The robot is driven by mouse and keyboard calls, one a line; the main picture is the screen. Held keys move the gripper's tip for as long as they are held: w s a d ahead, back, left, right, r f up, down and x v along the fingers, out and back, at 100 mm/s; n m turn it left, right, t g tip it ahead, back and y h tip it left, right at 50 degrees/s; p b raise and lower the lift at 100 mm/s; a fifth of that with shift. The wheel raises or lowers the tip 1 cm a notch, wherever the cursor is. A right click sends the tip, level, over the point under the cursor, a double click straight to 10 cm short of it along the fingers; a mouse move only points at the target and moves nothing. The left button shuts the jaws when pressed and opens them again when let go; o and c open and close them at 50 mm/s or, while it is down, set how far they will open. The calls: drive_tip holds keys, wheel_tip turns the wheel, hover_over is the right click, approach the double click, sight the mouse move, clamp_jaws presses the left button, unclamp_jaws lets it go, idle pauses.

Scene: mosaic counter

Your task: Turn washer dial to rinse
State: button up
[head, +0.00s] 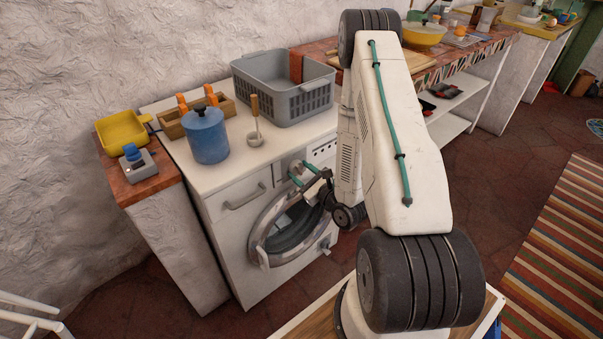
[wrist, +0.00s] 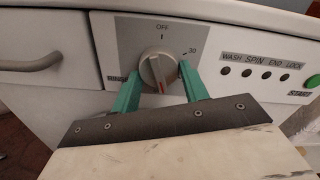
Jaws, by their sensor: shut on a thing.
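The washer (head: 235,225) is white with a round door. Its dial (wrist: 157,68) is a pale grey knob on a grey plate. A red mark on the knob points down and slightly right in the wrist view. OFF is printed above the dial and 30 to its upper right. A label at the lower left is partly hidden by a finger. My gripper (wrist: 160,72) is shut on the dial, with one teal finger on each side. In the head view my gripper (head: 302,177) reaches the washer's front panel.
A drawer handle (wrist: 32,62) is left of the dial. Indicator lights and a green START button (wrist: 312,81) are to the right.

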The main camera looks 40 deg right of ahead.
drive_tip(key=shift+a+m, duration=0.1)
drive_tip(key=shift+m, duration=1.5)
drive_tip(key=o, duration=1)
drive_tip(key=shift+c, duration=0.2)
drive_tip(key=s, duration=0.7)
drive_tip(key=shift+s, duration=0.4)
